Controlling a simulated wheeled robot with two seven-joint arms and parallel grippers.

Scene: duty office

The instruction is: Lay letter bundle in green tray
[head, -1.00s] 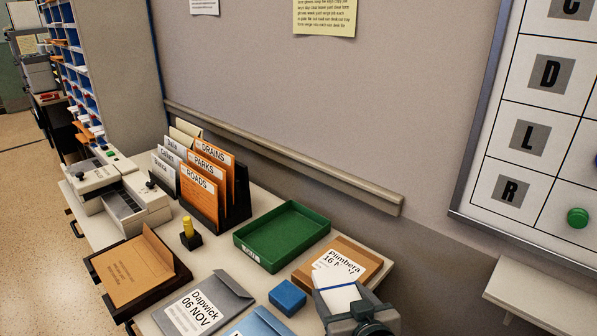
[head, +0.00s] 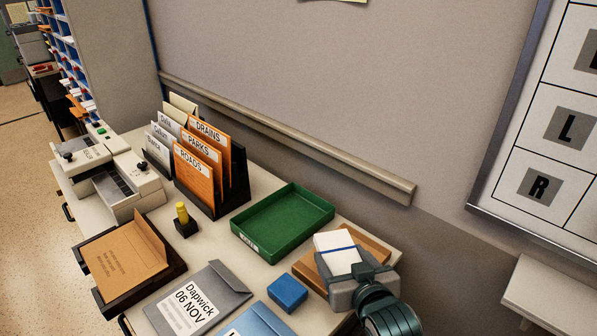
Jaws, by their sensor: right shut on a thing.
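The letter bundle (head: 338,252) is a white stack with a blue band around it. My right gripper (head: 352,275) is shut on its near end and holds it over the brown Plimbera envelope (head: 378,255), at the right of the desk. The height of the bundle above the envelope is hard to tell. The green tray (head: 283,222) lies empty on the desk, just left of and behind the bundle, with a white label on its front. The bundle is outside the tray. My left gripper is not in view.
A blue block (head: 287,293) sits in front of the tray. The grey Dapwick envelope (head: 200,300) and a blue envelope (head: 258,320) lie at the front. A yellow-handled stamp (head: 183,215) and a folder rack (head: 238,190) stand left of the tray. A wall rail (head: 300,140) runs behind.

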